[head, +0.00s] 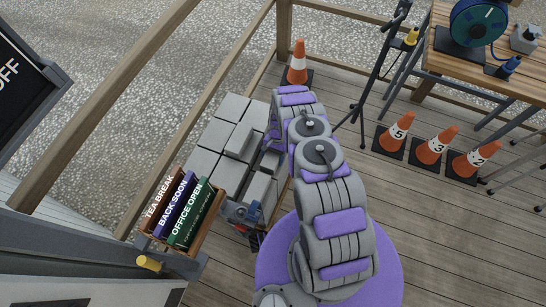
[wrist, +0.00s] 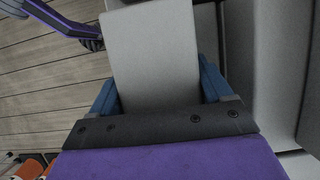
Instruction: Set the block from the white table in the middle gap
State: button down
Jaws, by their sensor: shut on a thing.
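My gripper (wrist: 157,82) is shut on a pale grey block (wrist: 153,45), with a blue finger on each side of it. In the head view my gripper (head: 241,212) is at the near end of a bed of grey blocks (head: 203,135), and the held block (head: 258,188) appears just beyond it. In the wrist view, grey blocks (wrist: 258,60) stand close to the right of the held block, with a dark slot between. My arm hides part of the bed's right side, so I cannot tell the middle gap clearly. I cannot make out a white table.
A wooden rack of signs (head: 180,210) stands close to the left of my gripper. An orange cone (head: 298,65) stands beyond the blocks. Several numbered cones (head: 430,147), a tripod (head: 375,75) and a wooden workbench (head: 490,65) are at the right. Deck boards there are partly clear.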

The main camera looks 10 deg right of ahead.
jog(key=shift+d, duration=0.1)
jog(key=shift+a, duration=0.2)
jog(key=shift+c, duration=1.2)
grip_release()
jog(key=shift+a, duration=0.2)
jog(key=shift+o, duration=1.2)
jog(key=shift+a, duration=0.2)
jog(key=shift+d, duration=0.35)
jog(key=shift+w+d+r, duration=0.15)
jog(key=shift+d+r, duration=0.05)
jog(key=shift+r, duration=0.2)
jog(key=a+p+v, duration=0.1)
jog(key=p+v, duration=0.2)
jog(key=v, duration=1.3)
jog(key=shift+r+p, duration=0.3)
jog(key=shift+r, duration=0.05)
